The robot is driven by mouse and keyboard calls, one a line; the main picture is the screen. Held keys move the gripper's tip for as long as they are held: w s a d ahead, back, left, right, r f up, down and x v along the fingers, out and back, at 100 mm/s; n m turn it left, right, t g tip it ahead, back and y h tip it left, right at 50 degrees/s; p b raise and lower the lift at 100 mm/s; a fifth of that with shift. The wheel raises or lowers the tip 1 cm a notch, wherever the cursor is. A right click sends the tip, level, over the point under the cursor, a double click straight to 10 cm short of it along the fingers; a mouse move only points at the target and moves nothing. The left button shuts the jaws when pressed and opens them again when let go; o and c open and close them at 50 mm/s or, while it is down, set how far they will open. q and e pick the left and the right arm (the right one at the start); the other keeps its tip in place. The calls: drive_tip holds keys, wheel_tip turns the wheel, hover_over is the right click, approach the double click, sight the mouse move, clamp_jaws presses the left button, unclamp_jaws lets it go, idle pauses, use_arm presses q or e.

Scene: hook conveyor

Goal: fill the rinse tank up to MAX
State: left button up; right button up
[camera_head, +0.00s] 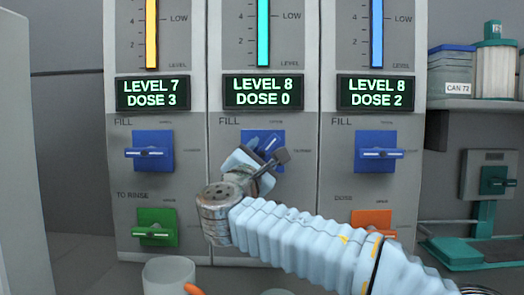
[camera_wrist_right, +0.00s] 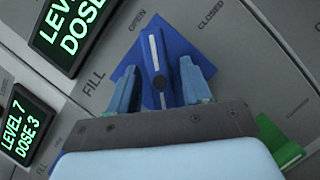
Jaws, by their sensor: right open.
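Three dosing columns stand side by side. The middle one reads LEVEL 8, DOSE 0 on its display (camera_head: 263,92), with a teal level bar (camera_head: 263,34). Its blue FILL valve (camera_head: 277,138) has its handle tilted partway between OPEN and CLOSED. My right gripper (camera_head: 262,157) is at this valve. In the right wrist view, its open fingers (camera_wrist_right: 158,80) straddle the valve's handle (camera_wrist_right: 155,60), one on each side, with gaps visible. The MAX mark is out of frame. I cannot read which column is the rinse tank. My left gripper is not in view.
The left column has a blue FILL valve (camera_head: 153,152) and a green TO RINSE valve (camera_head: 156,228). The right column has a blue FILL valve (camera_head: 378,153) and an orange valve (camera_head: 374,221). Those FILL handles lie level. A pale mug (camera_head: 168,275) stands in front; a shelf (camera_head: 470,104) holds containers.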

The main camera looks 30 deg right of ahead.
drive_tip(key=shift+w+d, duration=0.1)
drive_tip(key=shift+d, duration=0.05)
drive_tip(key=shift+c, duration=0.3)
clamp_jaws()
drive_tip(key=shift+m, duration=0.5)
drive_tip(key=m+g, duration=0.2)
drive_tip(key=m, duration=0.2)
drive_tip(key=shift+b, duration=0.35)
drive_tip(key=shift+m+g+y, duration=0.2)
drive_tip(key=shift+m+g, duration=0.3)
drive_tip(key=shift+m, duration=0.85)
drive_tip(key=shift+m+g+y, duration=0.2)
drive_tip(key=shift+m+g, duration=0.3)
drive_tip(key=shift+m, duration=0.85)
